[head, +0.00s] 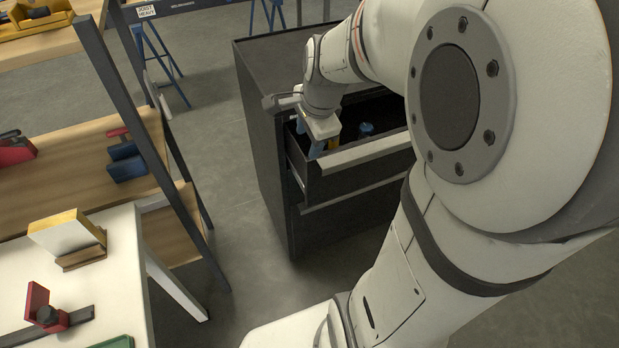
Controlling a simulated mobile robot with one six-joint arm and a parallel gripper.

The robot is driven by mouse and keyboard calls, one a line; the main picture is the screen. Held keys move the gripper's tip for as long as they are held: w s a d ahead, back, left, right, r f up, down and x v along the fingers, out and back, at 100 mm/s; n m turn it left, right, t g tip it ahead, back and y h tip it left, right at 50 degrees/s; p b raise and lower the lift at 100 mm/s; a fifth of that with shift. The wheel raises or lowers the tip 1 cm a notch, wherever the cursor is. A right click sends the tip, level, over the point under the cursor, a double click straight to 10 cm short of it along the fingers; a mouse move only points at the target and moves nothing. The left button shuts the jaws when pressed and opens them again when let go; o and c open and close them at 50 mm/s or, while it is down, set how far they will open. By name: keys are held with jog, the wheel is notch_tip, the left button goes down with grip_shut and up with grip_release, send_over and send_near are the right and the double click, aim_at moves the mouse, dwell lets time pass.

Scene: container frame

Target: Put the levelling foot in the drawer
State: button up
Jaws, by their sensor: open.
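The dark cabinet (262,130) stands at the centre, and its top drawer (365,155) is pulled out. My gripper (318,148) reaches down into the left part of the open drawer, just behind its light front edge. The gripper is open; its fingertips are partly hidden by the drawer front. A yellow thing (335,144) shows beside the gripper inside the drawer. A blue thing (366,129) stands further right in the drawer. I cannot make out for sure which thing is the levelling foot; much of the drawer's inside is hidden by its front and my arm.
A white table (110,240) at lower left bears a red clamp-like part (42,308), a white and yellow block (68,235) and a green tray edge (115,342). Behind it stands a wooden shelf (70,165) with dark posts. Grey floor lies clear between table and cabinet.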

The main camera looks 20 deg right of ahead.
jog(key=s+a+n+g, duration=0.1)
jog(key=s+a+n, duration=0.3)
jog(key=s+n, duration=0.8)
jog(key=n, duration=0.5)
jog(key=shift+s+a+r+h, duration=0.15)
jog(key=shift+a+r+h, duration=0.15)
jog(key=shift+a+r, duration=0.1)
jog(key=p+v, duration=0.3)
jog(key=shift+w+r, duration=0.1)
jog(key=shift+w, duration=0.1)
